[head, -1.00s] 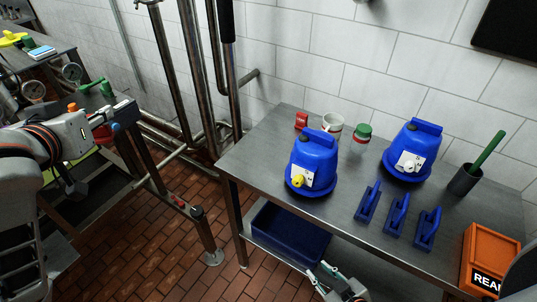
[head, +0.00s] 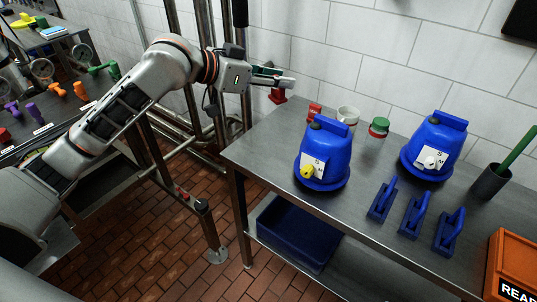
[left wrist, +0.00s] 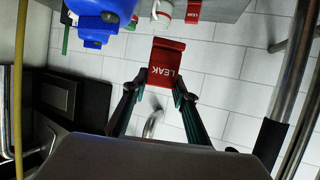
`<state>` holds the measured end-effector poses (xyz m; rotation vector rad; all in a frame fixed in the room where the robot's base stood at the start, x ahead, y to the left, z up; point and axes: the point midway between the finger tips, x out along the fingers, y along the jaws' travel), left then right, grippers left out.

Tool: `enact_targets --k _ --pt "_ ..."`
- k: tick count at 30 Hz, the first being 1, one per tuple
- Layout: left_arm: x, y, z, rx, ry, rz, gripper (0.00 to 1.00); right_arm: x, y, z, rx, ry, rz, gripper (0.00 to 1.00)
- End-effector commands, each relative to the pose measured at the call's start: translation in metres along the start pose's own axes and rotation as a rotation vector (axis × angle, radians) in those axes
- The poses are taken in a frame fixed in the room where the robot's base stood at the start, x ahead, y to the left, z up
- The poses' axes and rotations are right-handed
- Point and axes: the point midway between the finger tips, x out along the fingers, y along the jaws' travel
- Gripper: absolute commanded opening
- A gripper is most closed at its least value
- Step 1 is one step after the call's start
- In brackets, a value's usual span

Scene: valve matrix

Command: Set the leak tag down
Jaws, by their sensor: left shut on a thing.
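The red leak tag (left wrist: 166,65) is held between the fingertips of my left gripper (left wrist: 157,92), with the word LEAK showing in the left wrist view. In the head view the left gripper (head: 277,79) reaches in from the left, and the tag (head: 277,96) hangs below it, by the back left corner of the steel table (head: 262,150). It appears to be above the tabletop, though I cannot tell the exact gap. My right gripper is not in view.
The table's left end is clear.

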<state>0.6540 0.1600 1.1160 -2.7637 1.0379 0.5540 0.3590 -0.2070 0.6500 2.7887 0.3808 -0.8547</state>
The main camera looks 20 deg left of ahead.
Motion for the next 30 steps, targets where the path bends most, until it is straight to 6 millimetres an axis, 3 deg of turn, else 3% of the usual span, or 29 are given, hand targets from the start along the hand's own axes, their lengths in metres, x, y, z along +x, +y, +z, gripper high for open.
enact_targets --k 1,4,11,24,30 --pt "0.002 -0.015 0.004 0.006 -0.003 0.004 0.13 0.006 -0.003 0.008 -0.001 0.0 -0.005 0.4" --pt "0.001 -0.031 0.0 0.01 0.001 0.018 0.13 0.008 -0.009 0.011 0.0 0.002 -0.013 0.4" --pt "-0.001 -0.049 0.001 0.007 0.001 0.021 0.13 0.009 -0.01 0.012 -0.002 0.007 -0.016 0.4" --pt "0.039 -0.049 0.095 0.003 -0.003 0.023 0.13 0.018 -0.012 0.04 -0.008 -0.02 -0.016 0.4" --pt "0.053 -0.049 0.13 0.004 -0.001 0.022 0.13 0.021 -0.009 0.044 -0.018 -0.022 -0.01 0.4"
